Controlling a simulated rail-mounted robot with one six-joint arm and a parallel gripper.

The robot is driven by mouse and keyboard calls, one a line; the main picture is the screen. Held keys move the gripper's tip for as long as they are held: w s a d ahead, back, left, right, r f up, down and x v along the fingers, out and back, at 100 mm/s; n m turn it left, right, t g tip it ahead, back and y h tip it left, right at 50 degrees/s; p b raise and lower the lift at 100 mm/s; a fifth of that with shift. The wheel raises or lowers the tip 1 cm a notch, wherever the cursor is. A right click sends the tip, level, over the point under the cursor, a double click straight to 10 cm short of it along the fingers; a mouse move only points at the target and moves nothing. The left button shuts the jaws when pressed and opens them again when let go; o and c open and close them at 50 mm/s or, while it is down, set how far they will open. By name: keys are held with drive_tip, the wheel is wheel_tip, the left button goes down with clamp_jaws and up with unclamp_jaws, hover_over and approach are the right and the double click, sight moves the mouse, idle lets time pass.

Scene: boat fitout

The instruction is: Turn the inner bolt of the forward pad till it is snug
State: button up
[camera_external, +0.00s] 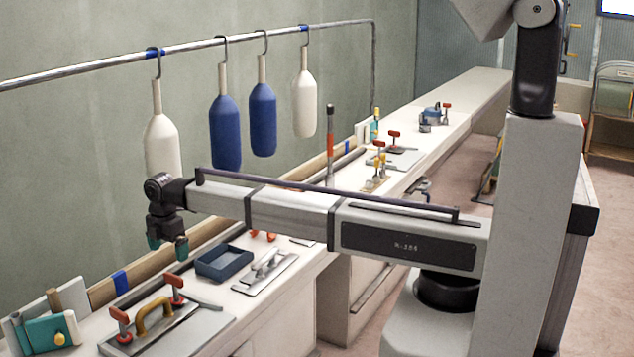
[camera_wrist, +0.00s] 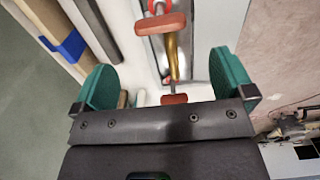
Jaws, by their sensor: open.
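A flat grey plate (camera_external: 205,328) with a yellow handle (camera_external: 155,315) lies on the bench at the lower left of the external view. Two red-headed bolts stand on it, one nearer (camera_external: 120,317) and one farther (camera_external: 176,283). I cannot tell which is the inner one, or whether this is the forward pad. The wrist view shows a yellow handle (camera_wrist: 171,57) between two red heads, an upper one (camera_wrist: 160,24) and a lower one (camera_wrist: 174,99). My gripper (camera_external: 168,245) is open with green fingers, above the bench. In the wrist view, my gripper (camera_wrist: 165,82) has nothing between its fingers.
A blue tray (camera_external: 224,264) and a plate with a metal handle (camera_external: 264,273) lie to the right. A teal box (camera_external: 50,332) is at far left. White and blue fenders (camera_external: 225,130) hang from a rail behind. Other fittings with red knobs (camera_external: 394,138) stand farther along the bench.

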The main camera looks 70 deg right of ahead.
sight(173, 274)
wheel_tip(173, 274, down, 9)
drive_tip(key=b, duration=0.8)
drive_tip(key=shift+f, duration=0.15)
drive_tip(key=c, duration=0.9)
